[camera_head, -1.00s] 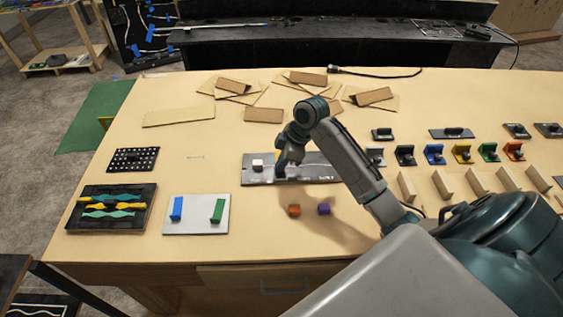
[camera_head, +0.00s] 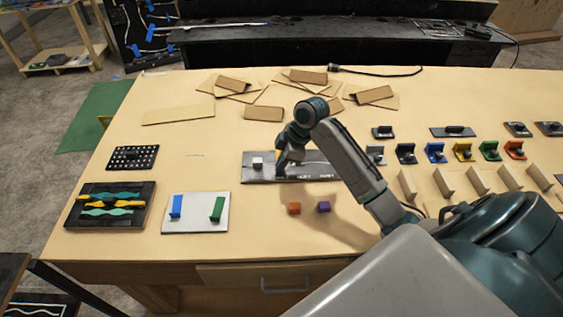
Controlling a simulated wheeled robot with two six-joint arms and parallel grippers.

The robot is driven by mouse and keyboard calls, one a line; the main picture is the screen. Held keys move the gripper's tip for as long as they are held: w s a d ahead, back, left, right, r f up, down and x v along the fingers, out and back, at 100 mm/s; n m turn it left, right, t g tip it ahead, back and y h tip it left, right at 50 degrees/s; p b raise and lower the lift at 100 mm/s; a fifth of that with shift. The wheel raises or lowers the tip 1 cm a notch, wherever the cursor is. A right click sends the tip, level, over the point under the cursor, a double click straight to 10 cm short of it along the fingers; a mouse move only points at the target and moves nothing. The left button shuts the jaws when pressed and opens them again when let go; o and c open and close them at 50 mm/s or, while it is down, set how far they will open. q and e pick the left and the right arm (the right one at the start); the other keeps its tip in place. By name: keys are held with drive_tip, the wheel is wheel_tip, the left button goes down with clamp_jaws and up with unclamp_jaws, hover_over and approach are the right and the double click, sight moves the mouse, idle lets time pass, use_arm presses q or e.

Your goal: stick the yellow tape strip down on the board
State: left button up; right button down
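A yellow wavy strip (camera_head: 112,206) lies between green strips in a black tray (camera_head: 71,219) at the table's left. A white board (camera_head: 195,225) beside the tray carries an upright blue piece (camera_head: 176,206) and an upright green piece (camera_head: 217,209). My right gripper (camera_head: 281,168) is at the dark grey board (camera_head: 262,178) in the middle, pointing down. A small yellow patch (camera_head: 278,153) shows just behind it, mostly hidden, and I cannot tell what it is. The fingers are too small to tell whether they are open or shut. My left gripper is out of view.
A white cube (camera_head: 257,162) sits on the grey board. Cardboard pieces (camera_head: 263,113) lie behind.

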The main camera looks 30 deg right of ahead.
drive_tip(key=shift+f, duration=0.75)
idle(1.0)
drive_tip(key=c, duration=1.6)
unclamp_jaws()
drive_tip(key=shift+o, duration=0.2)
drive_tip(key=b+v, duration=0.3)
drive_tip(key=v, duration=0.8)
drive_tip(key=shift+a, duration=0.1)
